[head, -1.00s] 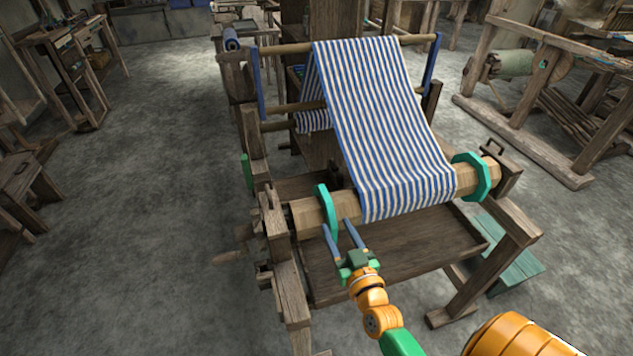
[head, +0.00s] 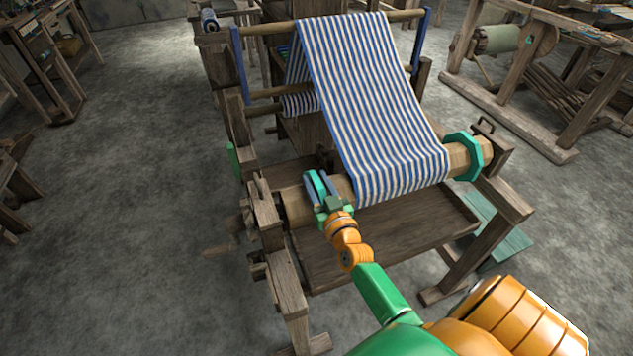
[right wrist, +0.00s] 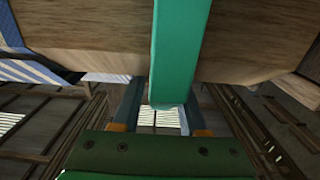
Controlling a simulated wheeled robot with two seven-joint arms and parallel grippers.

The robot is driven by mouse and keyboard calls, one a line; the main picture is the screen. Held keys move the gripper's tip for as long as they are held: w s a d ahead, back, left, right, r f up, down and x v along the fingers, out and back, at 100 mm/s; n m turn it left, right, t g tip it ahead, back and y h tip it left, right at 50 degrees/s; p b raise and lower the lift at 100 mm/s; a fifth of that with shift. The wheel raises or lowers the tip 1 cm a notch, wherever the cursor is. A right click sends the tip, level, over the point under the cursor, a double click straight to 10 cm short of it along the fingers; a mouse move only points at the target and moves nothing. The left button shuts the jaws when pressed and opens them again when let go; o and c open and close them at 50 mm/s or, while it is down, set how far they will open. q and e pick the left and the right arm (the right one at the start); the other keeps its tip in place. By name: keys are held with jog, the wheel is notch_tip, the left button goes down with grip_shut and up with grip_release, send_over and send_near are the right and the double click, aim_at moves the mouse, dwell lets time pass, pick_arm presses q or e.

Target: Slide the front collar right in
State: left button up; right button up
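The front roller (head: 295,203) is a wooden beam across the front of the loom. Striped blue and white cloth (head: 385,110) drapes over it. One green collar sits around the roller left of the cloth; in the right wrist view this collar (right wrist: 178,45) runs between the two fingers. Another green collar (head: 462,155) sits around the roller right of the cloth. My right gripper (head: 318,183) is at the left collar, with its fingers on either side, close against it. The gripper hides much of that collar in the head view. My left gripper is not in view.
A wooden tray-like board (head: 385,240) lies below the roller. Loom posts (head: 265,215) stand left of the collar, and a bracket (head: 490,140) holds the roller's right end. Open floor (head: 120,230) lies to the left.

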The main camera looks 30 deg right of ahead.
grip_shut()
dwell(1.2)
